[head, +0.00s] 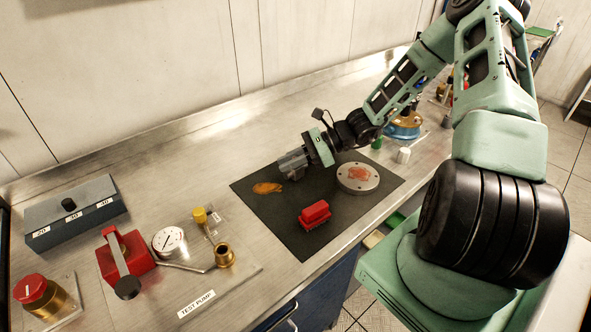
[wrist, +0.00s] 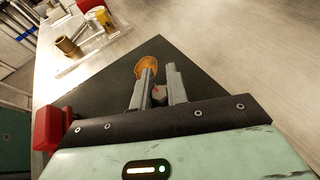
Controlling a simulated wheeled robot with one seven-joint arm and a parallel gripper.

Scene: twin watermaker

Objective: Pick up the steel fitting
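My gripper (head: 291,166) is low over the dark mat (head: 245,191), at its back edge in the head view. In the wrist view my gripper (wrist: 159,80) has its two grey fingers a small gap apart. A small grey metal piece with a red mark (wrist: 159,94), perhaps the steel fitting, shows between them. It seems to fill the gap, but I cannot tell whether the fingers press on it. In the head view my gripper hides this piece.
A red block (head: 314,214), a round steel flange (head: 358,178) and an orange-brown patch (head: 267,188) are on the mat. The test pump plate (head: 235,281) with gauge and brass parts is at left. A blue-grey box (head: 75,212) stands further left. Bare bench lies behind the mat.

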